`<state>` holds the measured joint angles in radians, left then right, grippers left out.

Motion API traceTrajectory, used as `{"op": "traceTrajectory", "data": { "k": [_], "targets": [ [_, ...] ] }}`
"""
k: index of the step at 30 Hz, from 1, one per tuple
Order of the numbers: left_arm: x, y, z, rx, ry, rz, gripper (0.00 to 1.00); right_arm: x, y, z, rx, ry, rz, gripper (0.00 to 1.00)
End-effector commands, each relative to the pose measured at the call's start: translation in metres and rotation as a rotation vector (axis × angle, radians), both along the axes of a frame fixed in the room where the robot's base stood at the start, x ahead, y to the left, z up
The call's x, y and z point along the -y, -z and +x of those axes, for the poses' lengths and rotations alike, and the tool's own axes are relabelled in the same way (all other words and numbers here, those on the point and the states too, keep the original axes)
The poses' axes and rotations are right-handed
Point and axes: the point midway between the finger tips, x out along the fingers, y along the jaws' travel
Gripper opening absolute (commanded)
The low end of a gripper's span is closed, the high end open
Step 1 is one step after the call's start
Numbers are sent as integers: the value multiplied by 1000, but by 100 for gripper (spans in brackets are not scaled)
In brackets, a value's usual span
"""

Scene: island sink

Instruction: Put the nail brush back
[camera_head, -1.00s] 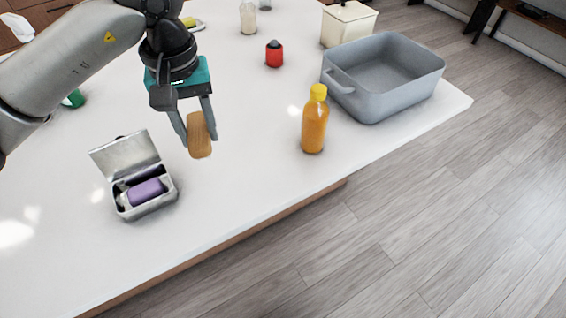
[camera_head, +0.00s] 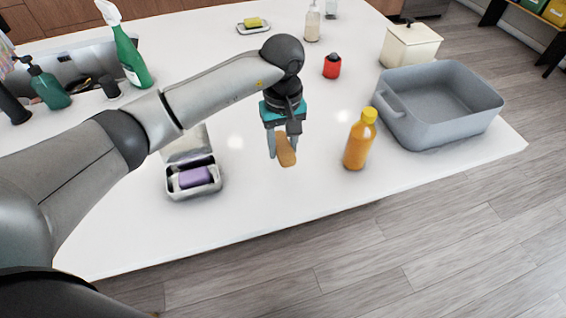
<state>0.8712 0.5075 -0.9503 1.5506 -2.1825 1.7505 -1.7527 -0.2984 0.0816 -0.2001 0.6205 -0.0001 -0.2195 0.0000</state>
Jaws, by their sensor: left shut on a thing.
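My left gripper (camera_head: 284,153) is shut on a wooden, tan-brown nail brush (camera_head: 287,151). The brush hangs between the fingers, pointing down over the white counter, between the open tin and the orange bottle. I cannot tell how far its lower end is above the counter. My forearm crosses the view from the left and hides part of the tin's raised lid. My right gripper is not in view.
An open metal tin (camera_head: 171,186) holds a purple block (camera_head: 195,177). A yellow-capped orange bottle (camera_head: 359,143) stands right of the brush, before a grey basin (camera_head: 440,127). A red jar (camera_head: 332,66) and a yellow sponge on a dish (camera_head: 240,29) stand behind. The front counter is clear.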

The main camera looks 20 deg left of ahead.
Motion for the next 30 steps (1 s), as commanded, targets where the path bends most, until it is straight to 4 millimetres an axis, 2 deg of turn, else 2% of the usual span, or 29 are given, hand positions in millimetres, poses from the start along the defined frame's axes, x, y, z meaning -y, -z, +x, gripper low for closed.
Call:
{"op": "traceTrajectory", "data": {
  "k": [3,8,17,29,30],
  "targets": [
    [0,18,0,-2,0,-1,0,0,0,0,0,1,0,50],
    [0,28,0,1,1,-1,0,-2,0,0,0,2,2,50],
    [0,67,0,-2,0,-1,0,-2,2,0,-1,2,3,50],
    [0,72,0,2,2,0,0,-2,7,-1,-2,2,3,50],
    [0,72,0,1,1,1,47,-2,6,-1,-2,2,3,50]
  ]
}}
